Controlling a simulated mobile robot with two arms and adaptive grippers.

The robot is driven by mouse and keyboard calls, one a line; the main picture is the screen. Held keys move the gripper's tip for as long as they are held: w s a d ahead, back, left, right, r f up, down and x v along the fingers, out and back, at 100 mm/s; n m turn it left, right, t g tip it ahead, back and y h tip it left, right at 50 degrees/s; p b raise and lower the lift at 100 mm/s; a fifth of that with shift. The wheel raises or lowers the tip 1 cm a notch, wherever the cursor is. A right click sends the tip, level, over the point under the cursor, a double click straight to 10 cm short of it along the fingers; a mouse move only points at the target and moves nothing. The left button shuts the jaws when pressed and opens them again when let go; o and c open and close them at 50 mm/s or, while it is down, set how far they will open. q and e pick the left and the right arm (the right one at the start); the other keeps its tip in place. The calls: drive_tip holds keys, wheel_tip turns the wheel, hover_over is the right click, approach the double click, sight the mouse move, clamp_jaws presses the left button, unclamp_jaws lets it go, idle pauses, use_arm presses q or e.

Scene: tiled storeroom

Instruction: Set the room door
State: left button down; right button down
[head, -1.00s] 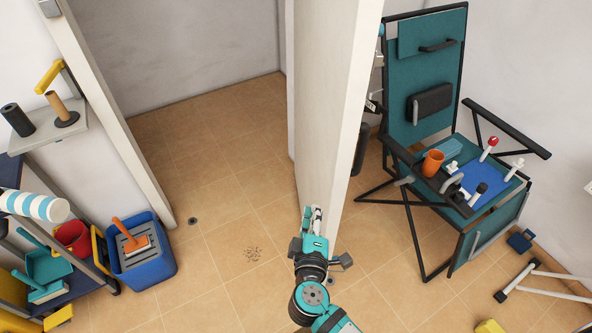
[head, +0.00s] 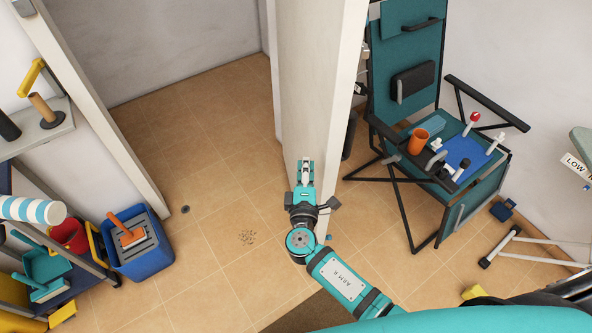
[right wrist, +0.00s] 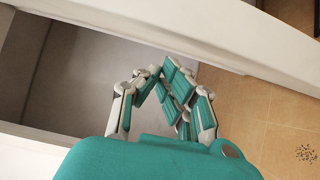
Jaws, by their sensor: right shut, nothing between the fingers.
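The room door (head: 318,90) is a tall white slab standing open in the middle of the head view, its near edge towards me. The doorway opens to its left, with a white frame post (head: 85,110) at the far left. My right gripper (head: 305,168) is shut and empty, low in front of the door's left face. I cannot tell whether it touches the door. In the right wrist view the fingers (right wrist: 165,75) are close together, with a white surface (right wrist: 200,40) close by, beyond the fingertips. My left gripper is not in view.
A teal folding chair (head: 408,65) holding an orange cup (head: 418,140) stands right of the door. A blue bin (head: 140,255) and a trolley with cleaning items stand at the left.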

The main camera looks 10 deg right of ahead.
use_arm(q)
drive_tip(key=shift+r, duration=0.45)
use_arm(e)
drive_tip(key=shift+s+d, duration=0.1)
drive_tip(key=shift+d, duration=0.65)
